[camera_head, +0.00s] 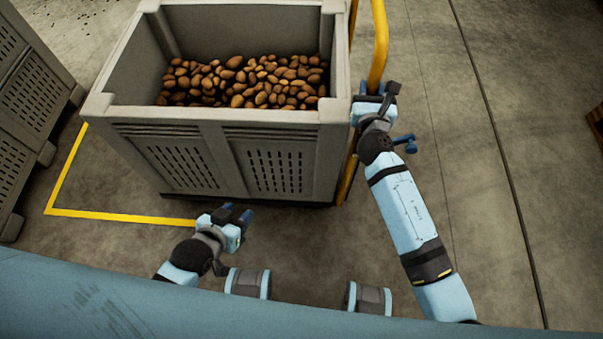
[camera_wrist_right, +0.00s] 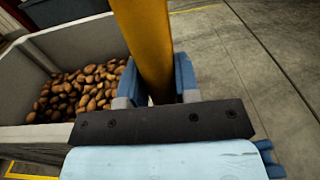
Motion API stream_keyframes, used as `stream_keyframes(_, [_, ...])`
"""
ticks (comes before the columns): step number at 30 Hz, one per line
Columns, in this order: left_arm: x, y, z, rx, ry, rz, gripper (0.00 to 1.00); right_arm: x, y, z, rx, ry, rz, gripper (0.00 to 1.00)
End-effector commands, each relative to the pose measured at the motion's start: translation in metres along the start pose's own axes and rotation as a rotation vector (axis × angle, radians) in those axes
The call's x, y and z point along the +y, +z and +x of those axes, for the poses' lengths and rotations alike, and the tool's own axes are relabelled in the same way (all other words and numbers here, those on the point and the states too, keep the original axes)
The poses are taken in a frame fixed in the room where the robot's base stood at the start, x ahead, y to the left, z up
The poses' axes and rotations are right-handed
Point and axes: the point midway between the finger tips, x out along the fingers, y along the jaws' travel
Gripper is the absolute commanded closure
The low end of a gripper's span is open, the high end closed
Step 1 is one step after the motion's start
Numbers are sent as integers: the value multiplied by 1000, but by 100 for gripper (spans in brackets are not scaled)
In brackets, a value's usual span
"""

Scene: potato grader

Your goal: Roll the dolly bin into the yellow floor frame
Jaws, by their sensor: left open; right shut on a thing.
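The grey dolly bin (camera_head: 270,117) holds a heap of potatoes (camera_head: 250,80) and stands in front of me in the head view. A yellow push handle (camera_head: 380,45) rises at its right side. My right gripper (camera_head: 372,92) is shut on this handle; the right wrist view shows the yellow bar (camera_wrist_right: 145,40) between the fingers (camera_wrist_right: 155,85). My left gripper (camera_head: 236,216) is open and empty, low in front of the bin and apart from it. The yellow floor frame (camera_head: 120,215) shows as lines left of and in front of the bin; the bin hides the rest.
Grey slatted crates (camera_head: 35,95) stand at the left edge, close to the frame's left line. Open concrete floor (camera_head: 520,120) lies to the right, with dark seams. A brownish object (camera_head: 596,125) shows at the right edge.

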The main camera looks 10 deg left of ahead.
Motion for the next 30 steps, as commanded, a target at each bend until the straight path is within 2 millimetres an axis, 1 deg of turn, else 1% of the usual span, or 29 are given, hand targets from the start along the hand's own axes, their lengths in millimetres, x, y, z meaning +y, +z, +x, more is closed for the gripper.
stream_keyframes(1, [0, 1, 0, 0, 0, 1, 57, 4, 0, 0, -1, 3, 2, 100])
stream_keyframes(5, [0, 1, 0, 0, 0, 1, 57, 5, 0, 0, -1, 6, 3, 100])
stream_keyframes(8, [0, 2, 1, 0, 0, 0, 57, 10, 0, 0, -1, 9, 5, 100])
stream_keyframes(18, [3, 7, 7, 4, 0, -13, 57, 48, -3, -1, -2, 19, 7, 100])
stream_keyframes(30, [2, 13, 12, 6, 2, -12, 57, 86, -7, -2, 2, 12, 5, 100])
